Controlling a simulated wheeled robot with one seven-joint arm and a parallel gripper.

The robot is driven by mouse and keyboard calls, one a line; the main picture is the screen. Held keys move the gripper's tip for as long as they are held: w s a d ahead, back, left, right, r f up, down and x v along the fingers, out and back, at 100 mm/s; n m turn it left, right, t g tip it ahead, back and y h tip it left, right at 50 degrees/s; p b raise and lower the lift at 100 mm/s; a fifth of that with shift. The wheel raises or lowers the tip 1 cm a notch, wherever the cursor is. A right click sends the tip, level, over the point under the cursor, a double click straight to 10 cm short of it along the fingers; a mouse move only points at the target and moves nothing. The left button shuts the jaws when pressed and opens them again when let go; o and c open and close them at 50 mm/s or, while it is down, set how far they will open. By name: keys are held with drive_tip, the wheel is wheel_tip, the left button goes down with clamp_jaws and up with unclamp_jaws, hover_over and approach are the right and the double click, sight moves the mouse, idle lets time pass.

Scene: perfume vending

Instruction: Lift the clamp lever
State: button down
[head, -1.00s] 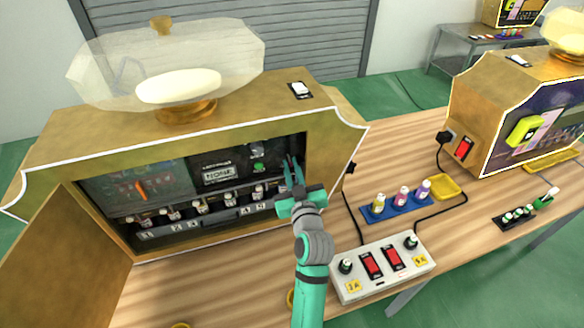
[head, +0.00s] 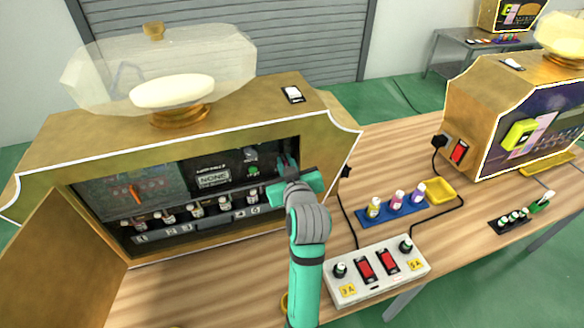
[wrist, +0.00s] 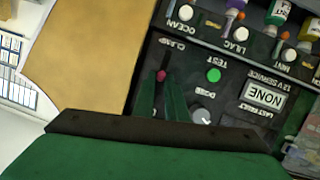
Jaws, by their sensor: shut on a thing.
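The clamp lever (wrist: 161,76) is a small dark lever with a pink-red knob, under the CLAMP label on the black inner panel in the wrist view. My gripper (wrist: 161,92) has its two green fingers shut on the lever, one on each side of the knob. In the head view my gripper (head: 288,164) reaches into the right end of the open brass machine (head: 225,145), and it hides the lever there.
A green TEST button (wrist: 213,75) and a grey knob (wrist: 201,116) sit close to the fingers. Several small bottles stand in a row along the machine's front. A white switch box (head: 378,270) and a blue bottle tray (head: 392,211) are on the table to the right.

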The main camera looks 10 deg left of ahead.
drive_tip(key=shift+w+a+r, duration=0.1)
drive_tip(key=shift+w+r, duration=0.05)
drive_tip(key=shift+r, duration=0.55)
drive_tip(key=shift+w+a+r, duration=0.1)
drive_tip(key=shift+w+r, duration=0.05)
drive_tip(key=shift+r, duration=0.55)
drive_tip(key=c, duration=2.5)
unclamp_jaws()
drive_tip(key=o, duration=0.6)
drive_tip(key=shift+f, duration=0.15)
drive_tip(key=v, duration=1)
drive_tip(key=shift+s+d, duration=0.25)
drive_tip(key=shift+s, duration=0.1)
